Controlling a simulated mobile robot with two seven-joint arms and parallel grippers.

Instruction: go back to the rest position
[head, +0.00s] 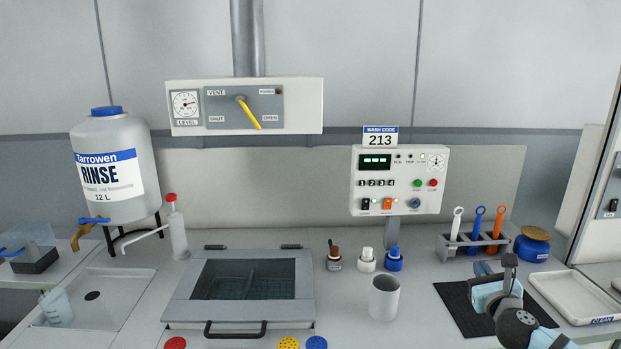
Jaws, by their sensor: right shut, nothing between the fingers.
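My right gripper (510,262) is at the lower right, above the black mat (457,307). Its fingers are shut with nothing visible between them. My right arm comes in from the bottom right corner and hides part of the mat. My left gripper is not in view.
Close around the right gripper are a grey rack (446,247) of coloured-handled tools, a blue jar (532,248) and a white tray (575,297). A white cup (384,298) and small bottles (367,260) stand left of the mat. A lidded basin (240,290) is further left.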

